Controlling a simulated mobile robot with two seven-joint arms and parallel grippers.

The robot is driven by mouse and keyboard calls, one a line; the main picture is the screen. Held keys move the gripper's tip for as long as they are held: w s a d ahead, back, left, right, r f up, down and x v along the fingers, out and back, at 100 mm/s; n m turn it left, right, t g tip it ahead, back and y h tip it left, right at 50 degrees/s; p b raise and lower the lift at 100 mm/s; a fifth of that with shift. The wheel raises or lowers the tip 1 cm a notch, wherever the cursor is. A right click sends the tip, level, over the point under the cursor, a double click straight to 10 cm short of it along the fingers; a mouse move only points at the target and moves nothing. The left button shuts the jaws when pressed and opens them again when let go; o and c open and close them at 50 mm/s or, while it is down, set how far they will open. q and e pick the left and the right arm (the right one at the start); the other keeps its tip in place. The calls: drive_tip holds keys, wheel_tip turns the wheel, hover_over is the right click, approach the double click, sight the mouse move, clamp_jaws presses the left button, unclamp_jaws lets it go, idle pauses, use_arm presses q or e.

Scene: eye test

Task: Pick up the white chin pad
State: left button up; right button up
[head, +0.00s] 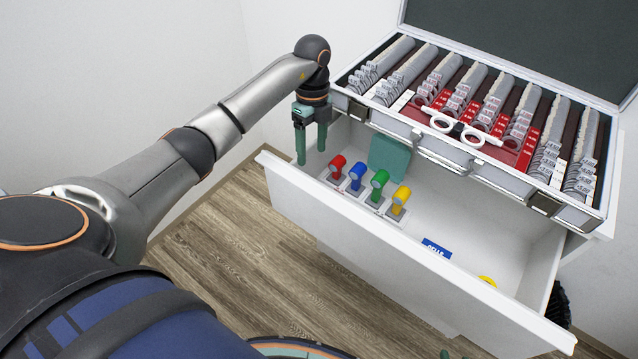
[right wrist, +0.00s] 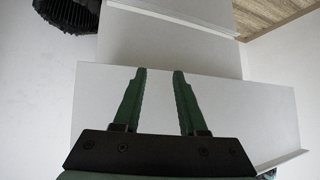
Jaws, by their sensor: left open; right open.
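I cannot make out a white chin pad in either view. The open white drawer (head: 420,265) is where several small things stand. My left gripper (head: 312,152) is open and empty, pointing down at the drawer's left end, left of the red-topped piece (head: 337,165). My right gripper (right wrist: 159,73) is open with nothing between its fingers, in front of a plain white panel (right wrist: 225,105). It cannot be made out in the head view.
Blue (head: 357,173), green (head: 379,181) and yellow (head: 399,197) pieces stand beside the red one. A teal block (head: 389,157) is behind them. A blue label (head: 436,249) lies further right. An open lens case (head: 440,158) with white trial glasses (head: 466,133) sits above the drawer.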

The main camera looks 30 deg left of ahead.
use_arm(q)
drive_tip(key=f, duration=0.3)
drive_tip(key=f+b, duration=0.1)
drive_tip(key=f, duration=0.2)
drive_tip(key=s+f, duration=0.1)
drive_tip(key=f, duration=0.2)
drive_tip(key=shift+d+f+b, duration=0.3)
drive_tip(key=shift+d+b, duration=0.05)
drive_tip(key=f, duration=0.3)
drive_tip(key=d+f, duration=0.1)
drive_tip(key=shift+s+f+b, duration=0.3)
drive_tip(key=shift+f+b, duration=0.05)
drive_tip(key=shift+f, duration=0.25)
use_arm(e)
drive_tip(key=shift+w+a+f, duration=0.1)
drive_tip(key=shift+a+f, duration=0.2)
drive_tip(key=shift+f, duration=0.3)
drive_tip(key=shift+w+a+f, duration=0.1)
drive_tip(key=shift+a+f, duration=0.15)
drive_tip(key=shift+f, duration=0.35)
use_arm(q)
drive_tip(key=c, duration=0.6)
clamp_jaws()
use_arm(e)
drive_tip(key=shift+s+f, duration=0.1)
drive_tip(key=shift+f, duration=0.1)
use_arm(q)
drive_tip(key=shift+r, duration=0.15)
